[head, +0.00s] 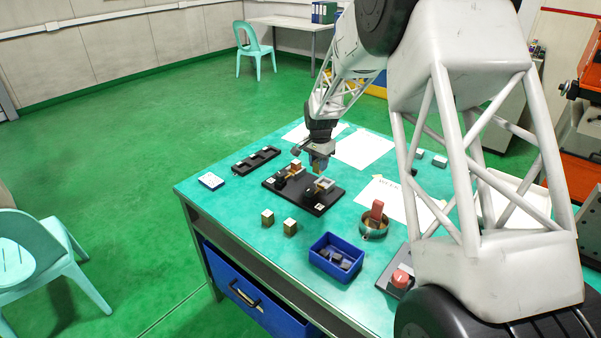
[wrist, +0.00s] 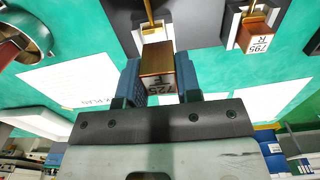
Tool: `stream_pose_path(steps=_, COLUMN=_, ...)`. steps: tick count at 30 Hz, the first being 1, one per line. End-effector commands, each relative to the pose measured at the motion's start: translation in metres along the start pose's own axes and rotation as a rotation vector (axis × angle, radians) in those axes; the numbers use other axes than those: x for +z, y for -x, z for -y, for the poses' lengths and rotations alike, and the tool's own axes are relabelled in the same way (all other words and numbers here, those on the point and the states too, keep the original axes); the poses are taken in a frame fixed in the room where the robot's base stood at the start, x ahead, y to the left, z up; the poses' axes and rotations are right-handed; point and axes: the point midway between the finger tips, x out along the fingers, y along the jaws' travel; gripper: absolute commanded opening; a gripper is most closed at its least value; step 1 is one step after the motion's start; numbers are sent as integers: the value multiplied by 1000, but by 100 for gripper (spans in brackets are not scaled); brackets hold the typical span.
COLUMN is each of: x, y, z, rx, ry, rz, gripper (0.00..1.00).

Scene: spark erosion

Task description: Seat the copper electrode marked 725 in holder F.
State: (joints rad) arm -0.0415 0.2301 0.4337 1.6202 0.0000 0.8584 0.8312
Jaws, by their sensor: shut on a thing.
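My gripper (wrist: 160,90) is shut on a copper electrode (wrist: 157,62) whose white label reads 725 with a letter under it, upside down in the wrist view. In the head view my gripper (head: 319,163) is over the black holder base (head: 318,208). In the wrist view a pale holder (wrist: 139,40) with a brass piece is just beyond the electrode and partly hidden by it. I cannot tell whether they touch, nor read that holder's letter. A second copper electrode (wrist: 252,37), labelled 795 R, is at the other holder.
Two small blocks (head: 267,217) (head: 290,227) stand in front of the base. A blue bin (head: 336,257) with dark pieces, a round dish (head: 373,230) with a reddish block, and a red button box (head: 400,279) lie to the right. A black rack (head: 256,160) stands behind.

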Motion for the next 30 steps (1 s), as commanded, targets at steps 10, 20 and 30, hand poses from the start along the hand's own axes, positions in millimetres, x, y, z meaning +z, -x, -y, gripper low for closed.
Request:
stream_pose_path(steps=10, x=-26, y=6, z=-11, rx=-1, ry=4, rz=-1, gripper=0)
stream_pose_path(steps=20, x=-26, y=6, z=-11, rx=-1, ry=4, rz=-1, gripper=0)
stream_pose_path(steps=30, x=-26, y=0, z=-11, rx=0, ry=4, rz=0, gripper=0)
